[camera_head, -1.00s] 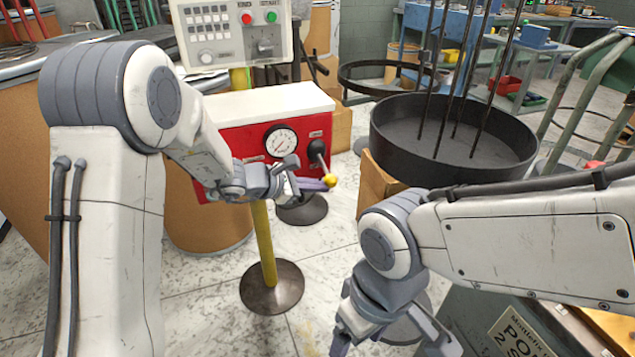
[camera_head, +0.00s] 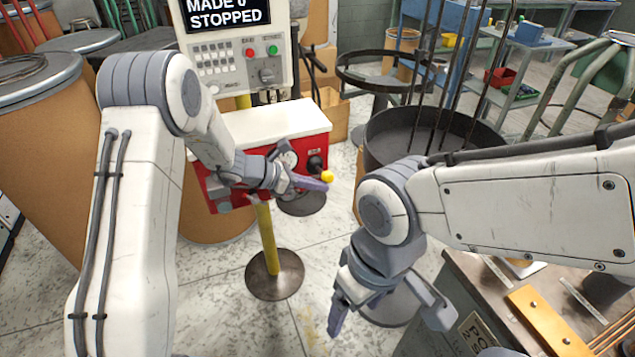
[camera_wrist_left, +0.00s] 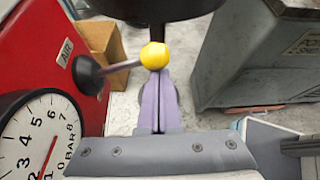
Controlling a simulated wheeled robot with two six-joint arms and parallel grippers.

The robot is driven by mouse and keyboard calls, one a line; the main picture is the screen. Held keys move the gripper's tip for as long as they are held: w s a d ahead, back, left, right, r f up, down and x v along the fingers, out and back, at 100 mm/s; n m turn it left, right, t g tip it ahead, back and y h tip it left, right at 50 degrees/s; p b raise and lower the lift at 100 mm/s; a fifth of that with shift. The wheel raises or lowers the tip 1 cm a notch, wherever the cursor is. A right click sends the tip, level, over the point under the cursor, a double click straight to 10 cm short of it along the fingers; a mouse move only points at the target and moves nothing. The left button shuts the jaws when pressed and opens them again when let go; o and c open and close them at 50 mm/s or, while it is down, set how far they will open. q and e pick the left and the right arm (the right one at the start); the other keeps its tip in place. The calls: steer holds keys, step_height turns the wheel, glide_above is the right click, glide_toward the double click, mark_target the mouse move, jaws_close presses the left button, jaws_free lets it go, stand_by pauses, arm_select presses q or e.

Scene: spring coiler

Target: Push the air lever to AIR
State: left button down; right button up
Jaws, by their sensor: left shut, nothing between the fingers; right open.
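The air lever has a yellow ball knob (camera_head: 328,177) on a thin rod from a black boss (camera_head: 315,163) on the red panel (camera_head: 222,192). In the left wrist view the yellow knob (camera_wrist_left: 154,55) is just beyond the fingertips, and the rod runs left to the boss (camera_wrist_left: 88,74). An AIR label (camera_wrist_left: 65,52) is above and left of the boss. My left gripper (camera_head: 324,187) is shut and empty, its purple fingers (camera_wrist_left: 158,100) right at the knob; I cannot tell if they touch. My right gripper (camera_head: 390,320) is open and empty, low in front.
A pressure gauge (camera_head: 290,157) is beside the lever, partly hidden by my left gripper. A control box (camera_head: 243,60) with a screen reading STOPPED stands above. A black round tray (camera_head: 440,135) with upright rods is to the right. A workbench (camera_head: 490,290) is at lower right.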

stand_by(0.6)
arm_select(q)
step_height(320, 180, down, 4)
steer(key=b, duration=0.4)
steer(key=p+v, duration=0.2)
steer(key=v, duration=0.8)
steer(key=shift+s+a, duration=0.2)
steer(key=shift+a, duration=0.15)
steer(key=shift+r, duration=0.15)
